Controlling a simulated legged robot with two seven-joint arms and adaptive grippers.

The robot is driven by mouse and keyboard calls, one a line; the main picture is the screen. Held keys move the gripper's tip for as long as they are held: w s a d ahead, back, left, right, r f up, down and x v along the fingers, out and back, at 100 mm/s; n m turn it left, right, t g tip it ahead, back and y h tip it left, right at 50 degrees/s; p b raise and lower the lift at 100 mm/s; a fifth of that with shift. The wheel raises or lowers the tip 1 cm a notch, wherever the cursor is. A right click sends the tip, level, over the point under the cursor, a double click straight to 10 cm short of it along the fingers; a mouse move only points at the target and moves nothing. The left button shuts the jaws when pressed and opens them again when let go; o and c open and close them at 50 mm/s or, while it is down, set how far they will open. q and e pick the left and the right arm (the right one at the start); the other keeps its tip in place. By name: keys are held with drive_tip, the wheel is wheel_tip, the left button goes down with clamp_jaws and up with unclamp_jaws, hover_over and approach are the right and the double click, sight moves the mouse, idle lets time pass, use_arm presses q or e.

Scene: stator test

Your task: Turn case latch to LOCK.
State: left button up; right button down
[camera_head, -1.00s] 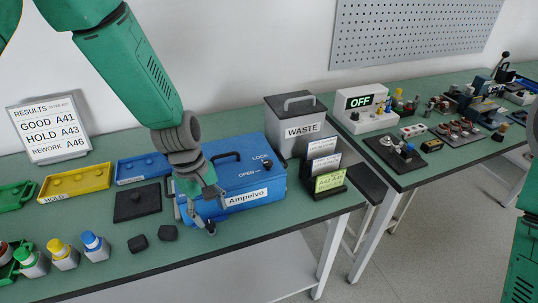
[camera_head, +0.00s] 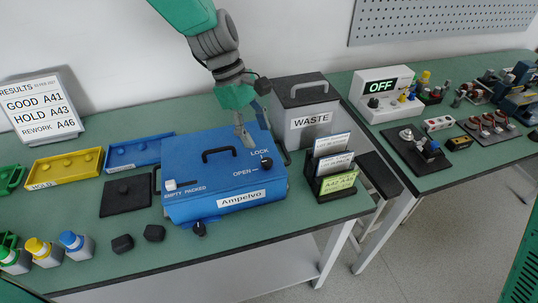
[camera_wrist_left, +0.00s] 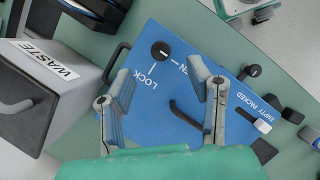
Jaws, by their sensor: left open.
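The blue case (camera_head: 225,187) stands closed on the green bench, with a black handle (camera_head: 219,151) on its lid. The latch is a black round knob (camera_head: 266,163) at the lid's right, beside the printed words LOCK and OPEN. My left gripper (camera_head: 246,142) is above the lid's back part, left of the latch. In the left wrist view the latch knob (camera_wrist_left: 161,49) lies beyond and between the spread fingers (camera_wrist_left: 159,70), apart from them. The gripper is open and empty. My right gripper is out of view.
A grey WASTE bin (camera_head: 302,115) stands close behind right of the case, and a black card holder (camera_head: 333,181) stands right of it. A white slider (camera_head: 171,185) is on the case's left. Blue (camera_head: 130,156) and yellow (camera_head: 64,168) trays lie left.

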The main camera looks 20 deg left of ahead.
sight(267, 160)
use_arm(q)
drive_tip(key=x, duration=0.4)
drive_tip(key=a+x, duration=0.1)
drive_tip(key=x, duration=0.1)
drive_tip(key=shift+w+f, duration=0.15)
drive_tip(key=shift+f, duration=0.3)
drive_tip(key=shift+d+f, duration=0.1)
drive_tip(key=shift+f, duration=0.5)
drive_tip(key=shift+d+f, duration=0.1)
drive_tip(key=shift+d, duration=0.5)
drive_tip(key=shift+c, duration=0.4)
clamp_jaws()
drive_tip(key=shift+a, duration=0.2)
